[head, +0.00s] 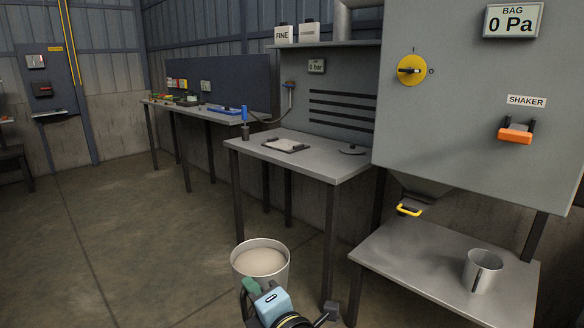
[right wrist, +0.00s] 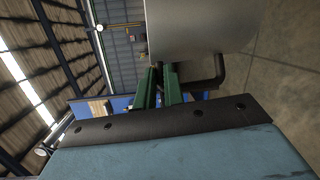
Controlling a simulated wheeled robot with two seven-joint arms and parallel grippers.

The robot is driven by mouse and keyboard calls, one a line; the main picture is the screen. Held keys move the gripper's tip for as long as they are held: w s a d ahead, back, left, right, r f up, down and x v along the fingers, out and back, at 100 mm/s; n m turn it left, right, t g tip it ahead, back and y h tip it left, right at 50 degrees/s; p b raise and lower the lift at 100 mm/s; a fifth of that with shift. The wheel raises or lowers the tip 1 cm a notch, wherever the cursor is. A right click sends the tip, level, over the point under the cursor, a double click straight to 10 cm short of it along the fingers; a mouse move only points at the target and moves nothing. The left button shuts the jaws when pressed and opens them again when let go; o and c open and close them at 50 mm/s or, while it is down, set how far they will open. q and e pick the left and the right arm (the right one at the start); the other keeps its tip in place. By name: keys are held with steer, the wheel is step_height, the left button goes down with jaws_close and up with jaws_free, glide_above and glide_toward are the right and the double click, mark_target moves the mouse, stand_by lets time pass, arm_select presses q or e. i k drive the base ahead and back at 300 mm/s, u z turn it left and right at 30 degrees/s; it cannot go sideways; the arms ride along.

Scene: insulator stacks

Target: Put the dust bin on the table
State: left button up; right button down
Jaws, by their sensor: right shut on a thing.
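The dust bin (head: 280,280) is a pale metal round bin with beige dust inside, at the bottom middle of the head view. It looks upright. My right gripper (head: 250,286) is at its near side, with green fingers. In the right wrist view the fingers (right wrist: 163,85) are shut on the bin's dark handle, beside the bin's grey wall (right wrist: 195,30). The grey table (head: 322,166) stands beyond the bin, with its top clear of it. My left gripper is not in view.
A dark-framed tray (head: 286,145), a blue-topped tool (head: 245,118) and a dark round item (head: 353,150) are on the table. A low metal shelf (head: 400,258) holds a grey mug (head: 483,271) under the large cabinet (head: 465,110). The floor at left is open.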

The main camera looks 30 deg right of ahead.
mark_target(327, 164)
steer(key=u, duration=0.2)
steer(key=i, duration=1.1)
steer(key=z, duration=0.9)
steer(key=i, duration=0.85)
steer(key=z, duration=1)
